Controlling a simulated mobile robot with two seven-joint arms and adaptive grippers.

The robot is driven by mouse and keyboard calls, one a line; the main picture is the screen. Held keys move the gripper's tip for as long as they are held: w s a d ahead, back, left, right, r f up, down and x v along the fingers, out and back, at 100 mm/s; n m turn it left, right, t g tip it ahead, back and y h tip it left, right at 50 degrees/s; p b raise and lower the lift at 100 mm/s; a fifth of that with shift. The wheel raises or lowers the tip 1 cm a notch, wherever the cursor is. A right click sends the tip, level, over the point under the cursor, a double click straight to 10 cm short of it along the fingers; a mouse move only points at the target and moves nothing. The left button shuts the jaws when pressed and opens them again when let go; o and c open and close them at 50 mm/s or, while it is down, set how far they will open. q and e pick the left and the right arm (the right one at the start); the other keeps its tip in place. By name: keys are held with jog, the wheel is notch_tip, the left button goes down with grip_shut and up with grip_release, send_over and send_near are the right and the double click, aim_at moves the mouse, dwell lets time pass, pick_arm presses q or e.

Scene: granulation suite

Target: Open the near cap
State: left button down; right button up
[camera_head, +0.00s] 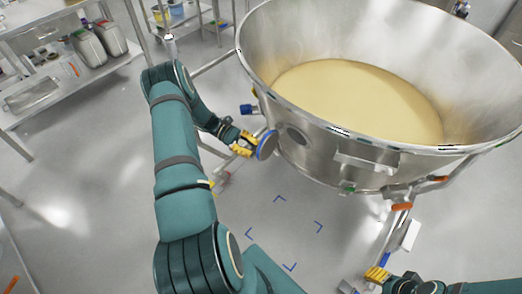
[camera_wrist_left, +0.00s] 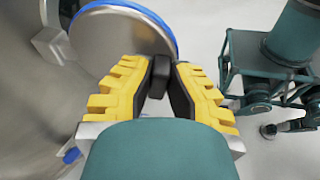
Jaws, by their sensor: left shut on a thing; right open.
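The near cap (camera_head: 267,145) is a round metal disc with a blue rim at the side of the large steel bowl. It stands at an angle to the bowl wall, to the left of a round grey port (camera_head: 297,134). In the left wrist view the disc (camera_wrist_left: 118,45) fills the upper middle. My left gripper (camera_head: 243,145) is shut on a dark handle (camera_wrist_left: 160,75) at the cap; its yellow fingers close around it. My right gripper (camera_head: 377,274) is open at the bottom right of the head view, away from the cap.
The steel bowl (camera_head: 455,155) holds pale yellow powder (camera_head: 350,95) and takes up the upper right. A blue fitting (camera_head: 248,109) sticks out left of it. A steel bench (camera_head: 20,118) stands at the left. Floor with blue corner marks (camera_head: 281,199) is clear below the bowl.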

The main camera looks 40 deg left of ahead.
pick_arm(q)
jog(key=shift+w+a+r, duration=0.1)
jog(key=shift+w+a, duration=0.05)
jog(key=shift+a, duration=0.2)
dwell(0.3)
jog(key=c, duration=0.9)
grip_release()
jog(key=shift+w, duration=0.1)
jog(key=v, duration=1.2)
